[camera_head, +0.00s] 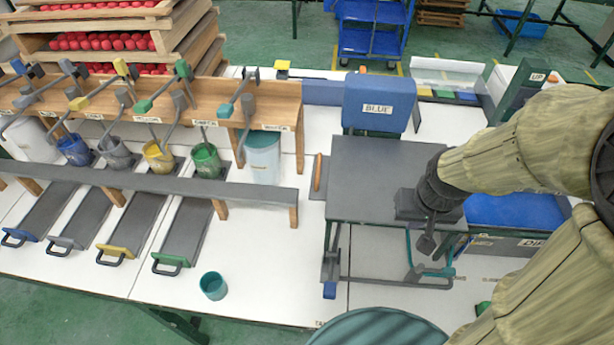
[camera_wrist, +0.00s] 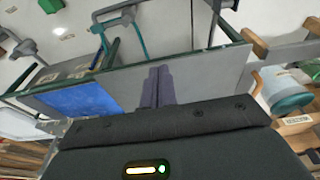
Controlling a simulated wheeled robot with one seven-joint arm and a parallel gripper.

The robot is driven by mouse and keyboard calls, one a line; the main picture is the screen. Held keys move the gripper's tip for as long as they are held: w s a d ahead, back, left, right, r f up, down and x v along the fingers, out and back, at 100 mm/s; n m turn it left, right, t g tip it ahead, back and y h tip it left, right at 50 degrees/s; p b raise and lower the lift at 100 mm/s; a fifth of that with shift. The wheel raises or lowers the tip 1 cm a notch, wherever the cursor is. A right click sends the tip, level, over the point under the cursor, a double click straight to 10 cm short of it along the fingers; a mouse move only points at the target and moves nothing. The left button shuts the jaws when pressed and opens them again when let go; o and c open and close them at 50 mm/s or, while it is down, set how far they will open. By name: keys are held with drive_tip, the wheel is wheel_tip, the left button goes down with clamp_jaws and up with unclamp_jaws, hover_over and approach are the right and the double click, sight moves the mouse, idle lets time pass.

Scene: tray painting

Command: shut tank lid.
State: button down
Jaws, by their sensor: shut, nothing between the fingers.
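A dark-rimmed tank (camera_head: 505,243) with a blue surface (camera_head: 515,210) stands at the right, partly behind my arm. The blue surface also shows in the wrist view (camera_wrist: 72,98). A flat grey panel (camera_head: 375,170) lies left of it; I cannot tell for certain whether it is the tank's lid. The panel also shows in the wrist view (camera_wrist: 205,75). My gripper (camera_head: 426,243) is shut and empty near the panel's front right part. Its closed fingers show in the wrist view (camera_wrist: 160,72) against the panel. Contact cannot be told.
A blue block labelled BLUE (camera_head: 376,103) stands behind the panel. A teal bent handle (camera_head: 412,250) is at the front. Paint buckets (camera_head: 205,160) and a wooden rack (camera_head: 282,95) stand left. A teal cup (camera_head: 213,286) stands on the white table (camera_head: 275,265), with free room around it.

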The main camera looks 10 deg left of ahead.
drive_tip(key=w+a+r+n+g+p, duration=0.1)
drive_tip(key=w+a+r+n+p, duration=0.2)
drive_tip(key=w+a+n, duration=0.35)
drive_tip(key=w+a+f+n+g+h+p, duration=0.1)
drive_tip(key=w+a+n+p, duration=0.2)
drive_tip(key=a, duration=0.9)
drive_tip(key=w+a+n+h+p, duration=0.1)
drive_tip(key=w+a+n+p, duration=0.2)
drive_tip(key=a, duration=0.9)
drive_tip(key=w+n, duration=0.2)
drive_tip(key=n, duration=0.1)
drive_tip(key=shift+a+f+g+h+p, duration=0.2)
drive_tip(key=shift+f+g+h+p, duration=0.1)
drive_tip(key=shift+f+g+h, duration=0.1)
drive_tip(key=p+x, duration=0.4)
drive_tip(key=x, duration=0.6)
drive_tip(key=shift+s+d, duration=0.1)
drive_tip(key=d+p, duration=0.2)
drive_tip(key=d, duration=0.1)
drive_tip(key=shift+s+d, duration=0.15)
drive_tip(key=shift+d, duration=0.2)
